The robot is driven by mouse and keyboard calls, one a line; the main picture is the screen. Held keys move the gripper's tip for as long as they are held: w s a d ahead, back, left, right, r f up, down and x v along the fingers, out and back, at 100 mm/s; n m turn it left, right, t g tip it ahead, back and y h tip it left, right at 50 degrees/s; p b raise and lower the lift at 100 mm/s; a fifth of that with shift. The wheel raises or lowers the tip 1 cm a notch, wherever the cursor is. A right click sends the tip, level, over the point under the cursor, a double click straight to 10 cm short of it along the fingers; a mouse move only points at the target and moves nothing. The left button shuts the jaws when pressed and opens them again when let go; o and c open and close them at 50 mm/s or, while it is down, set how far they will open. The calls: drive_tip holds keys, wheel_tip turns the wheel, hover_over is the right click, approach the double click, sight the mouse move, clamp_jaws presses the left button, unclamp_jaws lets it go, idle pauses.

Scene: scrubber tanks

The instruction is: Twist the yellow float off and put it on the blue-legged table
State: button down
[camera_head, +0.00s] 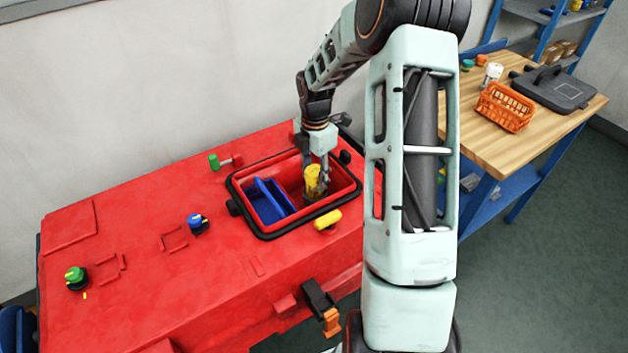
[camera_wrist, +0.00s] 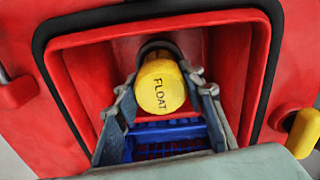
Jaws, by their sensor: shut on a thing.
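The yellow float (camera_head: 313,181) is a short cylinder inside the open tank recess of the red scrubber (camera_head: 130,215). In the wrist view the float (camera_wrist: 160,86) shows its round end marked "FLOAT". My gripper (camera_head: 316,178) reaches down into the recess, and its fingers (camera_wrist: 165,100) are shut on the float from both sides. Whether the float is still attached below is hidden. The blue-legged table (camera_head: 480,135) has a wooden top and stands at the right, partly behind my arm.
A blue basket (camera_head: 270,203) sits in the recess beside the float. A yellow handle (camera_head: 328,220) lies near the recess's front rim. The table holds an orange basket (camera_head: 505,107), a dark case (camera_head: 553,88) and a white-topped jar (camera_head: 492,73); bare wood shows at its front.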

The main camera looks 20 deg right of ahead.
drive_tip(key=shift+n+p, duration=0.6)
drive_tip(key=shift+n, duration=0.1)
drive_tip(key=shift+c, duration=1.4)
unclamp_jaws()
drive_tip(key=shift+r+p, duration=2.95)
drive_tip(key=shift+r, duration=0.6)
drive_tip(key=shift+c, duration=0.5)
